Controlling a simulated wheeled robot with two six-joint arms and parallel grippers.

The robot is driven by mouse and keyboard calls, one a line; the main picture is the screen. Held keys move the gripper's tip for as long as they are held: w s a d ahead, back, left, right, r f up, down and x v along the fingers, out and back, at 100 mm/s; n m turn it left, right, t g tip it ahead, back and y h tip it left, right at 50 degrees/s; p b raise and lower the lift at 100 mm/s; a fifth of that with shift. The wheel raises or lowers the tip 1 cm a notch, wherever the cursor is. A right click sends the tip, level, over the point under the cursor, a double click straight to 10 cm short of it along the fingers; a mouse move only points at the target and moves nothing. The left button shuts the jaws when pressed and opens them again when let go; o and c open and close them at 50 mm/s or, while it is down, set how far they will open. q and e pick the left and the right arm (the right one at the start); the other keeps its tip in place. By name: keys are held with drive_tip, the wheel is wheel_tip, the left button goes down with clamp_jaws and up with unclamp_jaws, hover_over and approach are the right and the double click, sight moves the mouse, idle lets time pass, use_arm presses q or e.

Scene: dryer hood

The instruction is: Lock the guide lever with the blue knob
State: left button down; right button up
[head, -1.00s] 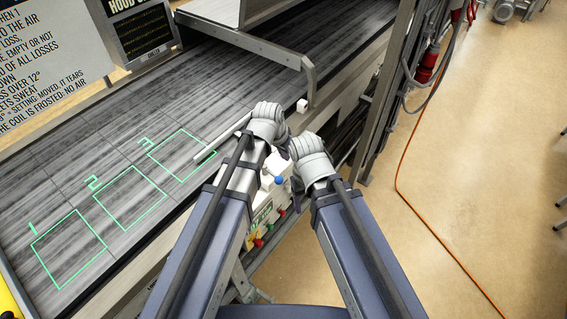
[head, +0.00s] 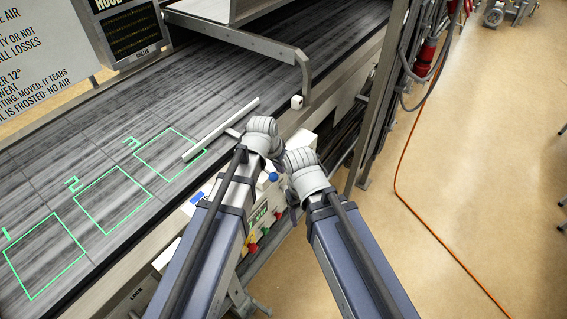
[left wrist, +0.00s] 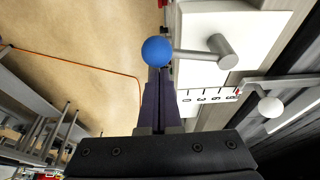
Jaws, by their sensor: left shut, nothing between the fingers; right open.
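The blue knob (left wrist: 158,51) is a ball on a short grey arm running to a grey post (left wrist: 222,50) on a white housing. It also shows in the head view (head: 273,177), below my left gripper. My left gripper (left wrist: 157,82) is shut and empty, its dark fingers pointing at the knob. The knob appears at the fingertips; I cannot tell whether they touch. My right gripper (head: 303,172) is open beside the left one, fingertips mostly hidden.
A grey belt (head: 110,160) with green numbered squares lies left, with a white bar (head: 222,130) across it. A grey bracket (head: 303,70) stands above the belt. Colored buttons (head: 262,230) are on the panel below. An orange cable (head: 400,190) lies on the open floor at right.

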sight(272, 174)
use_arm(q)
drive_tip(key=shift+s+a+r, duration=0.1)
drive_tip(key=shift+s+a, duration=0.15)
drive_tip(key=shift+s, duration=0.15)
drive_tip(key=shift+s+a+m, duration=0.2)
drive_tip(key=shift+s+m, duration=0.1)
drive_tip(key=shift+m, duration=0.1)
drive_tip(key=shift+s+a+m+g+h, duration=0.25)
drive_tip(key=shift+s+a+m, duration=0.1)
drive_tip(key=shift+m, duration=0.4)
drive_tip(key=shift+s+a+m+g+h, duration=0.15)
drive_tip(key=shift+s+a+m+h, duration=0.15)
drive_tip(key=shift+m, duration=0.45)
drive_tip(key=s+a+m+g, duration=0.1)
drive_tip(key=a+m+g, duration=0.1)
drive_tip(key=a+m, duration=0.5)
drive_tip(key=shift+s+a+m+g, duration=0.25)
drive_tip(key=shift+m+g, duration=0.05)
drive_tip(key=shift+m, duration=0.3)
drive_tip(key=shift+a+h, duration=0.1)
drive_tip(key=shift+h, duration=0.15)
